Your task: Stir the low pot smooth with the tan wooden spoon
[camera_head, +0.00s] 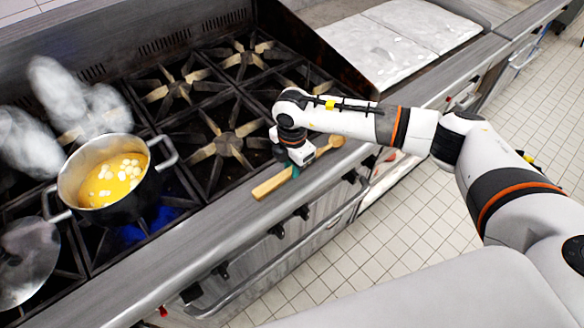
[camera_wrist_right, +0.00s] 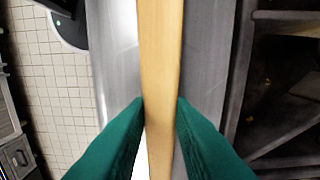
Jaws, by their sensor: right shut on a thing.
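The low pot (camera_head: 128,205) stands on a burner at the left in the head view. It holds orange-yellow liquid with pale lumps on top. The tan wooden spoon (camera_head: 270,184) lies along the steel front ledge of the range, its rounded end toward the upper right. My right gripper (camera_head: 296,169) is over the ledge, to the right of the pot. In the right wrist view its green fingers (camera_wrist_right: 160,108) are shut on the spoon's shaft (camera_wrist_right: 160,45), one on each side. I cannot tell whether the spoon touches the ledge. My left gripper is out of view.
Blue flame (camera_head: 160,216) shows beneath the pot, and steam (camera_head: 85,100) rises behind it. A round lid (camera_head: 28,262) lies at the far left. Empty burner grates (camera_head: 228,142) lie between pot and arm. A flat griddle (camera_head: 400,40) is at the back right. Knobs line the front.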

